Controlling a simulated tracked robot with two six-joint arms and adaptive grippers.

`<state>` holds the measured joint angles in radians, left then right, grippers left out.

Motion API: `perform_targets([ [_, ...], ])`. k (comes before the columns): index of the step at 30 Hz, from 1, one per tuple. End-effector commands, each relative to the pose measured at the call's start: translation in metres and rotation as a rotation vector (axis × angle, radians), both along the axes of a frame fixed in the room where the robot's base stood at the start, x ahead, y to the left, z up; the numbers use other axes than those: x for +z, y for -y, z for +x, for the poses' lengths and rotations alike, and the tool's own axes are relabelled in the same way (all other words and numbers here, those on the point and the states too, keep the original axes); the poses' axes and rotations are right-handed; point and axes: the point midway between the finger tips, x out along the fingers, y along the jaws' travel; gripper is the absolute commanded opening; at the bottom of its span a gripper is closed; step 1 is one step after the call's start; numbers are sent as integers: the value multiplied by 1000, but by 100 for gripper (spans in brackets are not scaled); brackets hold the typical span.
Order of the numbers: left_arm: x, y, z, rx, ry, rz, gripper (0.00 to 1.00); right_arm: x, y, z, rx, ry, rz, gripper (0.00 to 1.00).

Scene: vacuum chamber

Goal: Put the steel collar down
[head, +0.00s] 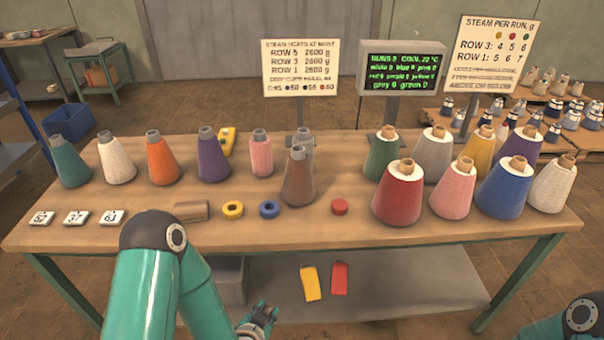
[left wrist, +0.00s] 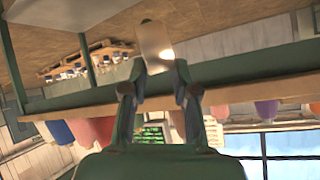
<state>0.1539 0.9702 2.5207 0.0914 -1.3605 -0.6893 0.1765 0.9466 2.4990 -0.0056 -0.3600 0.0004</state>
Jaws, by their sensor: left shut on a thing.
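My left gripper (head: 258,322) is low in front of the table, below the level of its top, at the bottom of the head view. In the left wrist view its two fingers (left wrist: 158,88) are shut on a shiny metal piece, the steel collar (left wrist: 154,46). The collar sticks out past the fingertips, clear of the table edge in that view. In the head view I cannot make the collar out. My right gripper is not in view; only a part of my right arm shows at the bottom right.
The wooden table (head: 330,235) holds several yarn cones, a yellow ring (head: 232,209), a blue ring (head: 269,209), a red disc (head: 340,207), a brown tube (head: 190,210) and number tags (head: 76,218). A lower shelf (head: 400,280) carries yellow and red pieces. The front right tabletop is clear.

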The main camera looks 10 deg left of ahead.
Motion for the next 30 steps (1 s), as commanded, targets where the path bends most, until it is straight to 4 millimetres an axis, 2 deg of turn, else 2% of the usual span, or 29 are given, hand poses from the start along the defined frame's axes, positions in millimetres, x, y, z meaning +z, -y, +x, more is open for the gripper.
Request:
perform_targets([
  [6,1,11,5,-25,2,1,0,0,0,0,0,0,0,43],
  [12,0,8,11,-7,4,-19,0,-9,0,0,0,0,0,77],
  [13,1,6,13,4,4,-28,0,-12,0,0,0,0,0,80],
  [17,9,-10,26,83,5,-94,0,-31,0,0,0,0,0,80],
  [20,28,-29,38,186,10,-173,0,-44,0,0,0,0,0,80],
  [23,64,-57,51,328,27,-267,0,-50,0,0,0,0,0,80],
  [27,129,-101,65,552,70,-404,0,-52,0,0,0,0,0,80],
  [30,160,-123,68,659,97,-468,0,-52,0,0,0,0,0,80],
])
